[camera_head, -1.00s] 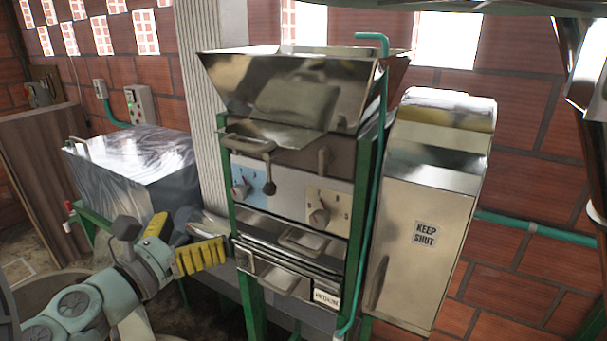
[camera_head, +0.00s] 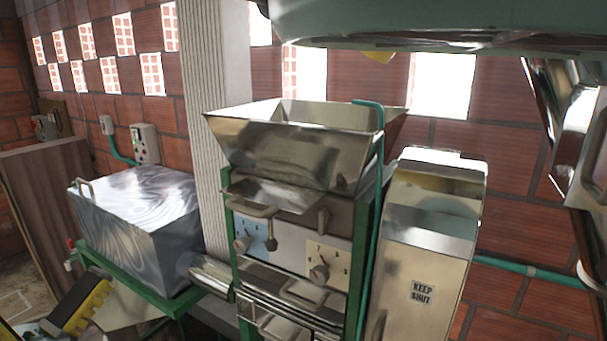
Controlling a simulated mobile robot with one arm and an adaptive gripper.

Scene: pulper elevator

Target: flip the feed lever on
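The pulper (camera_head: 290,190) stands in the middle, a metal hopper on a green frame. Below the hopper, a dark lever with a round end (camera_head: 271,243) hangs down at the front. A second short handle (camera_head: 323,222) is to its right. Two dial knobs sit beneath, one on a blue plate (camera_head: 243,243) and one on a cream plate (camera_head: 319,272). I cannot tell which of these is the feed lever. My gripper (camera_head: 84,304), with yellow and black finger pads, is at the lower left, well apart from the pulper. It is partly cut off, and its opening is unclear.
A metal-lidded box (camera_head: 140,215) on a green stand is left of the pulper. A tall metal chute (camera_head: 425,250) labelled KEEP SHUT stands to the right. A green overhead edge (camera_head: 400,25) crosses the top. A wall switch box (camera_head: 146,144) is at the back left.

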